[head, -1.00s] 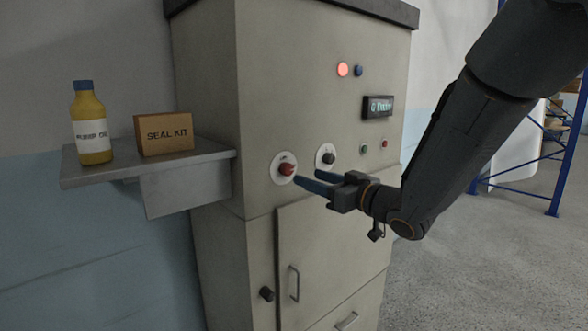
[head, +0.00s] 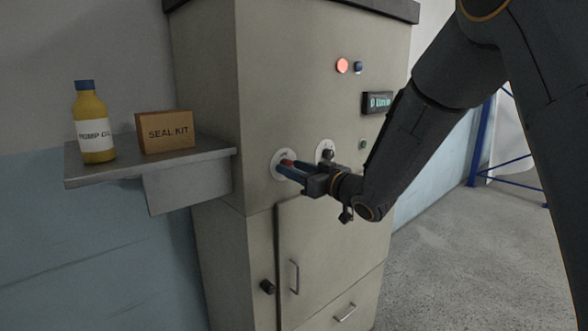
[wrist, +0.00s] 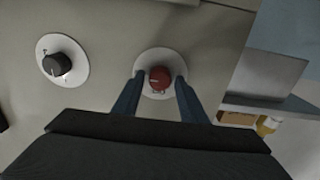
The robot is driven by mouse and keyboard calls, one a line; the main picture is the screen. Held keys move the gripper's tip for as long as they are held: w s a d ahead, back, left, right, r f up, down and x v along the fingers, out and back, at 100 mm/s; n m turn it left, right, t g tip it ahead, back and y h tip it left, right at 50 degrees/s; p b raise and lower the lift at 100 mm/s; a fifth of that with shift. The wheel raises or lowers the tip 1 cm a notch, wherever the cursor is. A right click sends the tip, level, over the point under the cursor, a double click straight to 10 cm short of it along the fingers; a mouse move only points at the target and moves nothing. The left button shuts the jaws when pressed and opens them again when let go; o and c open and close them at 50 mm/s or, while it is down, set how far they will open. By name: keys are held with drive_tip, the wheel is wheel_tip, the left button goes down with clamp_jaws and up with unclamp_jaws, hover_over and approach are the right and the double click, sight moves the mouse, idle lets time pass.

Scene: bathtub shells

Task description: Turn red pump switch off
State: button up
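The red pump switch (wrist: 160,78) is a round red knob on a white disc, on the front of the grey cabinet (head: 315,95). In the head view the red switch (head: 287,162) is partly hidden by my gripper. My gripper (wrist: 158,88) is open, with one blue finger on each side of the red knob. A gap seems to show between each finger and the knob; contact cannot be told for sure. In the head view my gripper (head: 290,169) reaches the panel from the right.
A black knob (wrist: 57,65) on its own white disc sits beside the red one. A shelf (head: 190,160) at the left holds a yellow bottle (head: 94,125) and a seal kit box (head: 165,132). A red lamp (head: 342,65) is lit above a small display (head: 377,102).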

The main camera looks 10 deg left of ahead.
drive_tip(key=c, duration=0.8)
drive_tip(key=shift+o, duration=0.2)
drive_tip(key=shift+b, duration=0.35)
drive_tip(key=n+b, duration=1.7)
drive_tip(key=b, duration=0.3)
drive_tip(key=shift+f+n, duration=0.1)
drive_tip(key=shift+n, duration=0.3)
drive_tip(key=o, duration=1.1)
drive_tip(key=shift+c, duration=0.2)
